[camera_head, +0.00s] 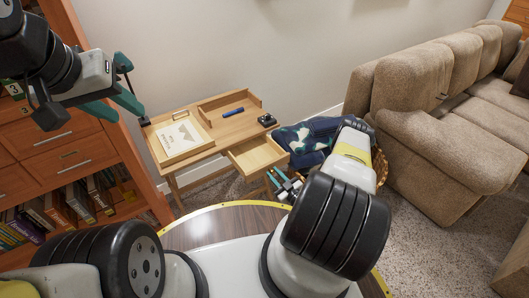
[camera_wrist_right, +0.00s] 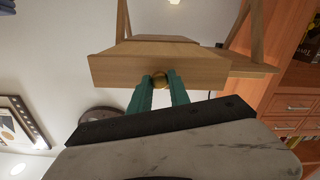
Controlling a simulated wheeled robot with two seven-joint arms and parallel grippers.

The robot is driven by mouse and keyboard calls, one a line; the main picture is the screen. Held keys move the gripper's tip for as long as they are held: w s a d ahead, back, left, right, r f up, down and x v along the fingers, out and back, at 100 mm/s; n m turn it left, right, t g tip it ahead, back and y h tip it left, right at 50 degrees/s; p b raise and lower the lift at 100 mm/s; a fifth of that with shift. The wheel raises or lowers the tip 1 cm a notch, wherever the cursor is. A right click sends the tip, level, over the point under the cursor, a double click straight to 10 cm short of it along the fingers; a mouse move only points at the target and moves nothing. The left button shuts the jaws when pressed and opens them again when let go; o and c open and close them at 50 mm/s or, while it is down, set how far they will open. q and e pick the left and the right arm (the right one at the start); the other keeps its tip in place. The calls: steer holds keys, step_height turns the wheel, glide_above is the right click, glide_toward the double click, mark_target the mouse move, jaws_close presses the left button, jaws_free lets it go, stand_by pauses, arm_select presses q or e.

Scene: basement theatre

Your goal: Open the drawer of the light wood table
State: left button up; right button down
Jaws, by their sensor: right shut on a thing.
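The light wood table (camera_head: 196,124) stands against the wall in the head view. Its drawer (camera_head: 255,154) is pulled out toward me, and its bare inside shows. In the right wrist view, the drawer's front (camera_wrist_right: 205,68) faces the camera, with a round brass knob (camera_wrist_right: 160,80) in its middle. My right gripper (camera_wrist_right: 161,80) is shut on this knob, one teal finger on each side. It also shows in the head view (camera_head: 275,178), just in front of the drawer. My left gripper (camera_head: 132,82) is raised at the left, left of the table, open and empty.
On the tabletop are a tray with a picture (camera_head: 180,138), a blue object (camera_head: 233,112) and a small black object (camera_head: 267,119). A dark blue patterned cloth (camera_head: 305,137) lies right of the drawer. A brown sofa (camera_head: 425,100) stands at right, a wooden bookcase (camera_head: 60,150) at left.

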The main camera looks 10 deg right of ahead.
steer(key=c, duration=1.2)
jaws_free()
steer(key=v, duration=0.7)
steer(key=shift+s+d, duration=0.15)
steer(key=shift+s, duration=0.2)
